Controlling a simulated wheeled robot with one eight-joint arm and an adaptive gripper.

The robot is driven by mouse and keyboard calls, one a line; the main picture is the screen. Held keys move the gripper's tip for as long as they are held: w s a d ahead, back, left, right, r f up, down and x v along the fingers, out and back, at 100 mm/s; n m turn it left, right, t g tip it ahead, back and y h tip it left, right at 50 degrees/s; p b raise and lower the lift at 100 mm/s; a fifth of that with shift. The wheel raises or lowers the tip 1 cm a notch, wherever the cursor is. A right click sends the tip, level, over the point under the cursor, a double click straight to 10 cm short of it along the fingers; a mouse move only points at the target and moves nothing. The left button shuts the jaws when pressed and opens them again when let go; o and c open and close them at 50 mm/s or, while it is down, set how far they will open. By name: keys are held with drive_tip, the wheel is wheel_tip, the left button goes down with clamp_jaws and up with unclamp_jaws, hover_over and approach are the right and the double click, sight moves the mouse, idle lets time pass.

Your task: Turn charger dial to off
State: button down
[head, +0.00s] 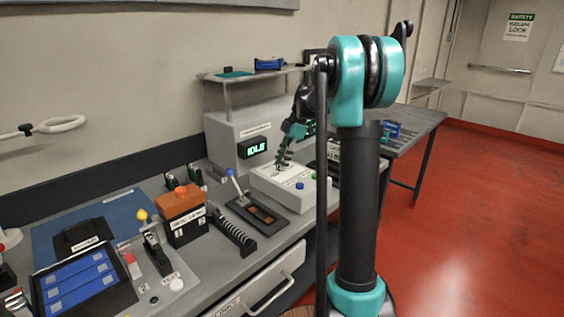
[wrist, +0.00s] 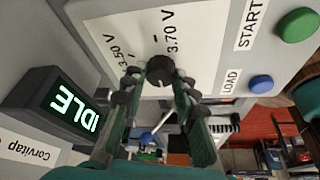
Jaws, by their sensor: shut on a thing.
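A round black dial (wrist: 160,69) sits on a white panel marked 3.50 V and 3.70 V in the wrist view. My gripper (wrist: 159,82) is shut on this dial, with a dark green finger on each side of it. No off mark is readable around it, and the fingers cover part of the panel. In the head view my gripper (head: 284,160) reaches down to the top of the pale box (head: 296,198), and the dial is hidden there.
A lit IDLE display (wrist: 74,107) is close to the gripper. A green START button (wrist: 297,25) and a blue LOAD button (wrist: 261,84) are on the panel. An orange battery block (head: 181,212) and a blue-handled lever (head: 236,186) stand to the left on the bench.

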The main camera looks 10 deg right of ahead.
drive_tip(key=c, duration=1.2)
unclamp_jaws()
drive_tip(key=shift+d+r, duration=0.1)
drive_tip(key=v, duration=1.1)
drive_tip(key=shift+d+r, duration=0.15)
drive_tip(key=shift+r, duration=0.25)
